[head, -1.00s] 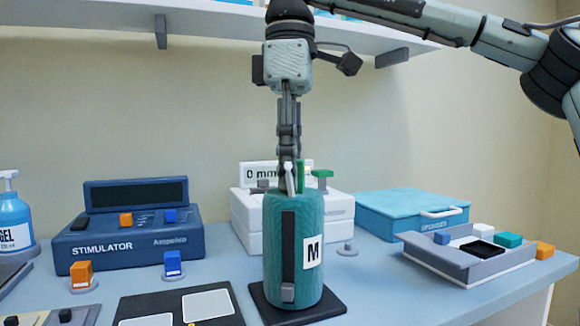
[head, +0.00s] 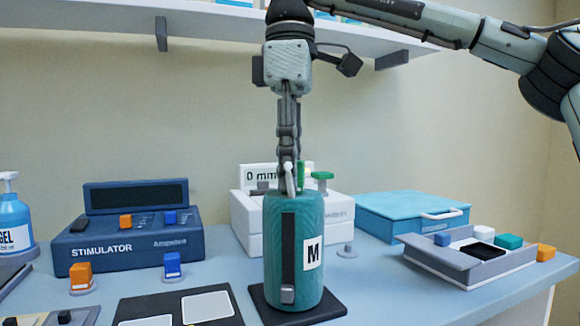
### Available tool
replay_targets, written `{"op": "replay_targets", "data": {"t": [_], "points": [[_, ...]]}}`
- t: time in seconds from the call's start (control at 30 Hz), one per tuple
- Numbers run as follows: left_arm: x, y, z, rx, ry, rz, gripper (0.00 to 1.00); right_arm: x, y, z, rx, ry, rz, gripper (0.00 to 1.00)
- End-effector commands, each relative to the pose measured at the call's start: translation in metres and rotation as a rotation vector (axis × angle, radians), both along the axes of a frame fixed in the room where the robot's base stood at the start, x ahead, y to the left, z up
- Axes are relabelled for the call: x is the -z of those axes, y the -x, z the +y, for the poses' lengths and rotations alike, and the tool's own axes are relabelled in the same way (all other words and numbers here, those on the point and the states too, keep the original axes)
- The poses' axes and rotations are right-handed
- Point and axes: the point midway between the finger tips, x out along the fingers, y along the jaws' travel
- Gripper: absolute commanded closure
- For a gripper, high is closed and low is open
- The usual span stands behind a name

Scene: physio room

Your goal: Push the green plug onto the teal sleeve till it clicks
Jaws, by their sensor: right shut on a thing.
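The teal sleeve (head: 275,240) stands upright on a black base plate (head: 330,308), with a black strip and a white "M" label on its front. My right gripper (head: 290,182) points straight down just above the sleeve's top rim. It is shut on the green plug (head: 301,176), which shows as a narrow green strip behind the fingers. A green T-shaped piece (head: 322,176) shows just to the right; I cannot tell whether it belongs to the plug. The plug's lower end and its contact with the sleeve are hidden. My left gripper is not in view.
A white box with a "0 mm" display (head: 262,174) stands behind the sleeve. A blue stimulator (head: 130,244) is left, a light blue case (head: 400,208) and a grey tray (head: 470,272) right. A shelf (head: 220,22) hangs above.

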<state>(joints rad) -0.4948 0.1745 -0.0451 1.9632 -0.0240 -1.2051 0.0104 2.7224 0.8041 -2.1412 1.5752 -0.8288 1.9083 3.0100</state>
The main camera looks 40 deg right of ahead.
Motion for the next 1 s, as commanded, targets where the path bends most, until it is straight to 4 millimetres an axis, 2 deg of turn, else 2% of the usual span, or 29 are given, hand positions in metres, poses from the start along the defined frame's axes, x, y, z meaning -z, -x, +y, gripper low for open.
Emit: {"op": "replay_targets", "data": {"t": [0.07, 0.1, 0.3, 0.67, 1.0], "points": [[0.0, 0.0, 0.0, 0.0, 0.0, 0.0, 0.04, 0.0, 0.0, 0.0, 0.0, 0.0, 0.0, 0.93], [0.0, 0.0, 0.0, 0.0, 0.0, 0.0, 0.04, 0.0, 0.0, 0.0, 0.0, 0.0, 0.0, 0.75], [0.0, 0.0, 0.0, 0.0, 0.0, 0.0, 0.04, 0.0, 0.0, 0.0, 0.0, 0.0, 0.0, 0.52], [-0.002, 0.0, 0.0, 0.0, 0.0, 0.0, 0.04, -0.002, 0.0, 0.0, 0.0, 0.0, 0.0, 0.52], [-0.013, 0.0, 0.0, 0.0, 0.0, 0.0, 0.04, -0.022, 0.0, 0.0, 0.0, 0.0, 0.0, 0.52]]}}
